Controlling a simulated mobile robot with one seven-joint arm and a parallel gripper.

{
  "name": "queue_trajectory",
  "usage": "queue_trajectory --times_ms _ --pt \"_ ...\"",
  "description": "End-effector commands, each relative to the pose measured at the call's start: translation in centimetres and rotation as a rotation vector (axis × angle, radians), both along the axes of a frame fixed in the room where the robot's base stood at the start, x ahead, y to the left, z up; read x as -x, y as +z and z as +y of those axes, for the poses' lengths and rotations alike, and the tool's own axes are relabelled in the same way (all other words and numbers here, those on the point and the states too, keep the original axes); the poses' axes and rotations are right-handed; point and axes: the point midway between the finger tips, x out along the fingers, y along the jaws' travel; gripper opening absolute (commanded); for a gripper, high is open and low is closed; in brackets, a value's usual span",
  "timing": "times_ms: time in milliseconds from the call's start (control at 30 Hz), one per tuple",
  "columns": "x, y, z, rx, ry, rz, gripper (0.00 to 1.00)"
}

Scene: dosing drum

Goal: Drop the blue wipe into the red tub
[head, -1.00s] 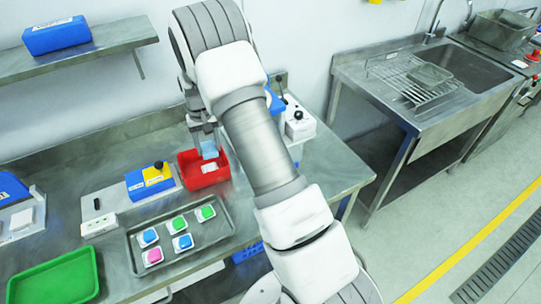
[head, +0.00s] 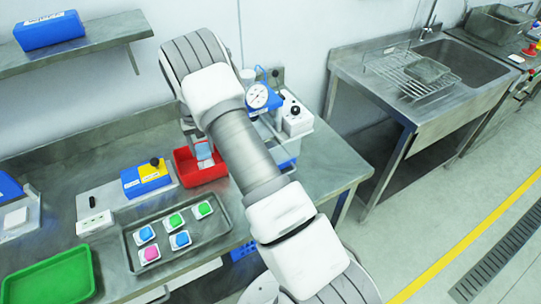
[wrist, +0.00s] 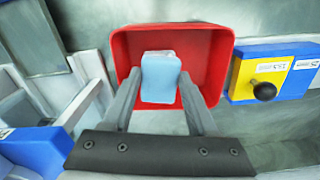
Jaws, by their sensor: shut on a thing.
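The blue wipe (wrist: 161,78) is a small light-blue block in the wrist view, held between the two fingers of my gripper (wrist: 160,88). My gripper is shut on it. The red tub (wrist: 218,62) is an open box behind the wipe in that view, with the wipe in front of its opening. In the head view, the red tub (head: 184,170) stands on the steel bench, and the wipe (head: 204,151) shows at its far side below my gripper (head: 203,143). My arm hides part of the area right of the tub. The exact height of the wipe over the tub floor is unclear.
A blue and yellow block with a black knob (head: 147,178) stands just left of the tub. A steel tray (head: 214,229) with several colored pieces lies in front. A dial gauge (head: 257,96) stands behind my arm. A green tray (head: 48,283) is at front left.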

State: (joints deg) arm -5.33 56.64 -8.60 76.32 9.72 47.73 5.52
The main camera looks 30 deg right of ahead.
Motion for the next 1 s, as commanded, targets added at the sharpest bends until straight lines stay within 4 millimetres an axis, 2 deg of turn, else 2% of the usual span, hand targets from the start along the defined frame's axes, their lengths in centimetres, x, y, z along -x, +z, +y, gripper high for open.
queue_trajectory --times_ms 300,333,500,533,833,1000 --pt "0.0 -0.6 0.0 0.000 0.001 -0.001 0.14" --pt "0.0 -0.6 0.0 0.000 0.001 -0.001 0.60" --pt "0.0 -0.6 0.0 0.000 0.001 -0.001 0.91" --pt "0.0 -0.6 0.0 0.000 0.001 -0.001 0.93" --pt "0.0 -0.4 0.0 0.000 0.001 -0.001 0.93" --pt "-0.1 1.2 0.0 0.001 0.001 -0.004 0.93"
